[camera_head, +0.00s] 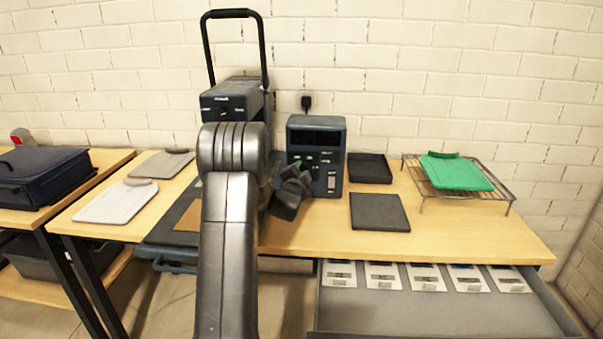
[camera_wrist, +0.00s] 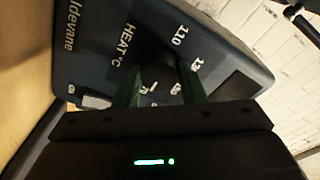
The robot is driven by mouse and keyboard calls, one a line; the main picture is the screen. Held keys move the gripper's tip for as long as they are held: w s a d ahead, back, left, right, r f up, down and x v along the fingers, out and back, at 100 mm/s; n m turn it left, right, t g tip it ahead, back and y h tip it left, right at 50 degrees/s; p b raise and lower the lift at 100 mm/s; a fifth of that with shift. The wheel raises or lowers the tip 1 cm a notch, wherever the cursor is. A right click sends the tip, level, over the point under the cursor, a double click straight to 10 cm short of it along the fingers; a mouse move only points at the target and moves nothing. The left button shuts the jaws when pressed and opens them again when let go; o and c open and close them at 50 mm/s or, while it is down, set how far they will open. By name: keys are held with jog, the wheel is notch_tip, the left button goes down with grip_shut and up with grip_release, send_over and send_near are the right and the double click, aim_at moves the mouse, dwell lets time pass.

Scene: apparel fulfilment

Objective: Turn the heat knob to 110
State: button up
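The heat knob (camera_wrist: 158,76) is a dark shape on the blue-grey control box, between my gripper's fingers in the wrist view. The panel (camera_wrist: 95,45) reads "HEAT °C", with the number 110 (camera_wrist: 180,36) above and right of the knob and other numbers partly covered by the fingers. My gripper (camera_wrist: 160,70) has its two green fingers apart, one on each side of the knob; whether they press on it is too dark to tell. The knob's pointer cannot be read clearly. In the head view, my gripper (camera_head: 290,192) is at the lower left of the control box (camera_head: 330,165), hiding the knob.
A heat press with a tall handle (camera_head: 264,50) stands left of the box. A black tray (camera_head: 370,168), a dark pad (camera_head: 379,212) and a rack with a green piece (camera_head: 455,172) lie right. An open drawer (camera_head: 420,318) juts out in front.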

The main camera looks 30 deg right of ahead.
jog(key=c, duration=0.3)
